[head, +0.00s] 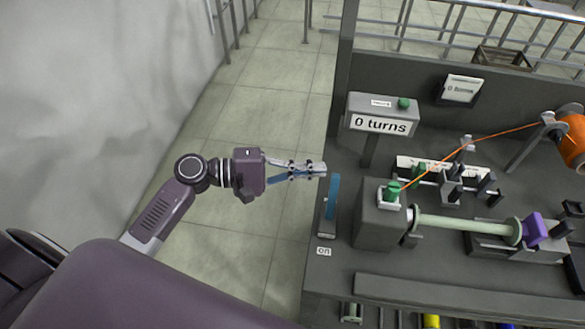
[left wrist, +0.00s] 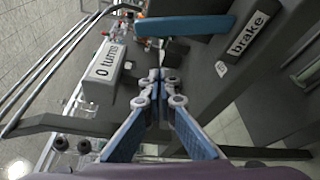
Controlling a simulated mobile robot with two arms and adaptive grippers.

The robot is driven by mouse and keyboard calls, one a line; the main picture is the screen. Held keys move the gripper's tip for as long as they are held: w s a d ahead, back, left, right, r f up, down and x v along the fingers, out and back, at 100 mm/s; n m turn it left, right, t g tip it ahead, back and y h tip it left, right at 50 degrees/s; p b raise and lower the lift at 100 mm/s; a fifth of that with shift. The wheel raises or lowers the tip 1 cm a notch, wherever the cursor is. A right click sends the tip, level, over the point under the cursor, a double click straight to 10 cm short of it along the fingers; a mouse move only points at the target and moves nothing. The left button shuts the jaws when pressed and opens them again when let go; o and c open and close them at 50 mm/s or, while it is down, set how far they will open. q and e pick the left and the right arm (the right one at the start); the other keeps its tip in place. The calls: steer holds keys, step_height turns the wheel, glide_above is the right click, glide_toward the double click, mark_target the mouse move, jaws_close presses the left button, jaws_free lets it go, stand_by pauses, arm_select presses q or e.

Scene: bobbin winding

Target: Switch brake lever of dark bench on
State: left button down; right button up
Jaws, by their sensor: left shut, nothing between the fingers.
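The dark bench (head: 337,283) stands at the right of the head view. Its blue brake lever (head: 332,197) stands up from a small mount at the bench's left end. A white "on" label (head: 323,251) lies in front of the lever. My left gripper (head: 322,170) is shut and empty, its tips close to the lever's upper end; I cannot tell whether they touch. In the left wrist view, the lever (left wrist: 185,25) crosses above the shut fingertips (left wrist: 157,76), beside a "brake" label (left wrist: 250,33). My right gripper is not in view.
A counter box (head: 381,123) reading "0 turns" stands behind the lever. A grey block with a green button (head: 392,190) is right of it. An orange spool (head: 573,140) feeds a thread towards the green button. Open floor (head: 240,125) lies left of the bench.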

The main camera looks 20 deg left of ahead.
mark_target(332, 199)
arm_select(q)
steer(key=shift+x, duration=1.1)
steer(key=s, duration=0.1)
steer(key=s+r+p, duration=0.1)
steer(key=s+p, duration=0.1)
steer(key=shift+s+d+r, duration=0.2)
steer(key=shift+s+d, duration=0.1)
steer(key=shift+s, duration=0.1)
